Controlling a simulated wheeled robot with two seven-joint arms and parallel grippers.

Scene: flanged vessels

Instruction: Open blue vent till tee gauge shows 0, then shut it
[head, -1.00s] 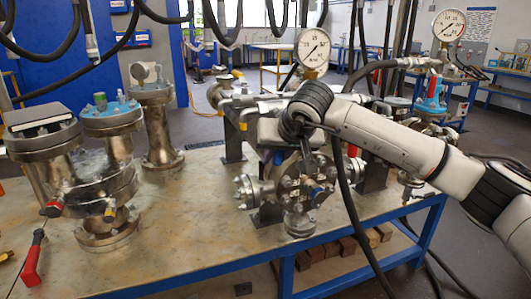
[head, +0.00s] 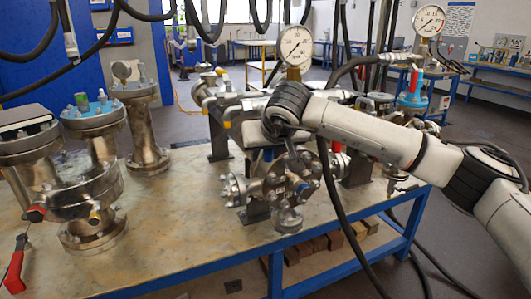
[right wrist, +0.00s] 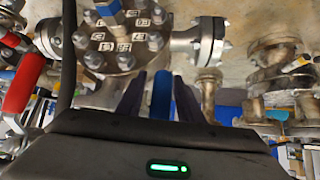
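The flanged metal tee (head: 268,188) stands at the middle of the bench, with a small blue part (head: 303,188) on its front. A round white dial gauge (head: 296,46) rises behind it; its numbers are too small to read. A bolted flange with a blue fitting (right wrist: 108,8) lies just beyond. My left gripper is out of view.
Flanged vessels (head: 95,190) stand at the left of the bench, by a red-handled lever (head: 17,265). A second dial gauge (head: 429,20) stands at the right above a blue-topped fitting (head: 412,92). Black hoses hang overhead. The front bench top (head: 170,240) is clear.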

